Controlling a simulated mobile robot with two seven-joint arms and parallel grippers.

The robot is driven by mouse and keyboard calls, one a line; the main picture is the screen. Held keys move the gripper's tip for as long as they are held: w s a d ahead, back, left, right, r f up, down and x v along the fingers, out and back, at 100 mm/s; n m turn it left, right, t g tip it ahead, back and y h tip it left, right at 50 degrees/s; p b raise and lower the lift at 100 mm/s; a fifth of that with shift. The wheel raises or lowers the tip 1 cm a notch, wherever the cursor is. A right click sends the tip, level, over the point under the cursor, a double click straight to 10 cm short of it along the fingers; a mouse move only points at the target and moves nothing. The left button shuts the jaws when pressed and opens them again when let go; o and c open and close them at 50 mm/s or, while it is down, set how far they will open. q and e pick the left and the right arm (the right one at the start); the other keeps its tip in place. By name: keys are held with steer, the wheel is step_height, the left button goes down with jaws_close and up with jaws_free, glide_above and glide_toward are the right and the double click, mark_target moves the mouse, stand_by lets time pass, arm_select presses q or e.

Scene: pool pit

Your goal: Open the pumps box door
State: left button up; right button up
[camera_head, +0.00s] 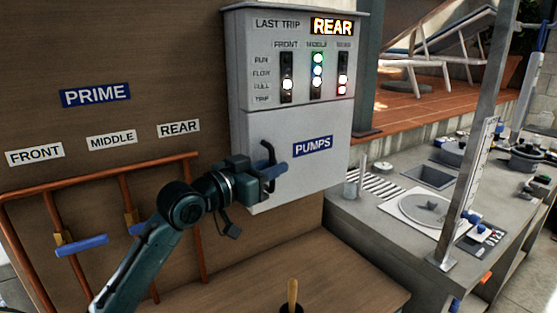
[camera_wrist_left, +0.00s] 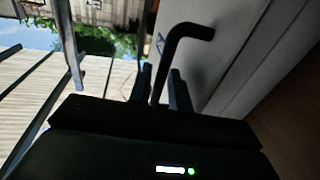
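The grey pumps box (camera_head: 240,80) hangs on the brown wall. Its lower door (camera_head: 325,175) carries a blue PUMPS label (camera_head: 313,146) and looks closed. A black bent handle (camera_head: 268,150) stands out at the door's left side. My left gripper (camera_head: 272,172) is at this handle, in front of the door. In the left wrist view the handle (camera_wrist_left: 180,38) runs down between the two dark fingers of my left gripper (camera_wrist_left: 160,85). The fingers stand apart, with a small gap beside the handle; the handle's lower part is hidden. My right gripper is in neither view.
Left of the box are copper pipes (camera_head: 60,181) with blue levers (camera_head: 82,245), below PRIME, FRONT, MIDDLE and REAR labels. A wooden bench top (camera_head: 350,285) lies below the box. A grey counter (camera_head: 375,215) with a sink and a post stands at right.

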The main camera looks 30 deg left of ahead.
arm_select(q)
steer(key=shift+x, duration=1.15)
steer(key=shift+c, duration=0.5)
jaws_close()
